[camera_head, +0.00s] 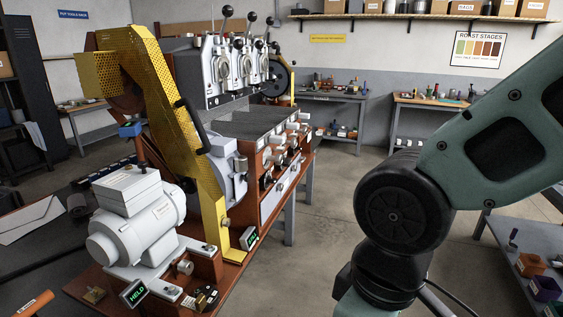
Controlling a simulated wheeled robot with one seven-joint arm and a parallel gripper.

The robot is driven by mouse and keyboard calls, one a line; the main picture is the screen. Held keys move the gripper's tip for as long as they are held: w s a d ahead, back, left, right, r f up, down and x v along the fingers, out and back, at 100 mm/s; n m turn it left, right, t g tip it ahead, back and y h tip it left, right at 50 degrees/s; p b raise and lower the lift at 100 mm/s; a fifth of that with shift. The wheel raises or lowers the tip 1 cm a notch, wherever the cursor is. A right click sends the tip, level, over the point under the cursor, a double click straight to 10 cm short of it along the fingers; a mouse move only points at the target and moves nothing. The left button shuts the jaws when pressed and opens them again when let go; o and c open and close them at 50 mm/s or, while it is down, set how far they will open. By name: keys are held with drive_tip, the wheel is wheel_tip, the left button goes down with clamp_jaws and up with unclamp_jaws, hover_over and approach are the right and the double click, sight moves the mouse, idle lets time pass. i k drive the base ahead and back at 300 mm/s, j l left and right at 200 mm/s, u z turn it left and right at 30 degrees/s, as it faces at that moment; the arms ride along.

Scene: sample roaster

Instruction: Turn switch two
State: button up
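The sample roaster (250,130) stands on a red-brown bench at left centre. Its upright grey panel (213,78) carries several black-knobbed levers and round dials. Several round silver and black knobs (267,160) line its front side. A small block with black and brass fittings (205,296) sits low at the front, beside a small display reading HELD (134,293). No label that I can read marks switch two, so I cannot tell which control it is. My green and black arm fills the right side. My gripper is out of view.
A grey motor (138,222) and a tall yellow perforated guard (160,100) stand at the roaster's near end. A second small green display (249,238) is beside the guard. A grey shelf with bins (530,265) is at right. The floor (320,215) between bench and arm is clear.

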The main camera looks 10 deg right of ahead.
sight(286, 162)
drive_tip(key=i+l+z, duration=0.15)
drive_tip(key=i, duration=0.65)
drive_tip(key=i+l+z, duration=0.2)
drive_tip(key=i, duration=0.6)
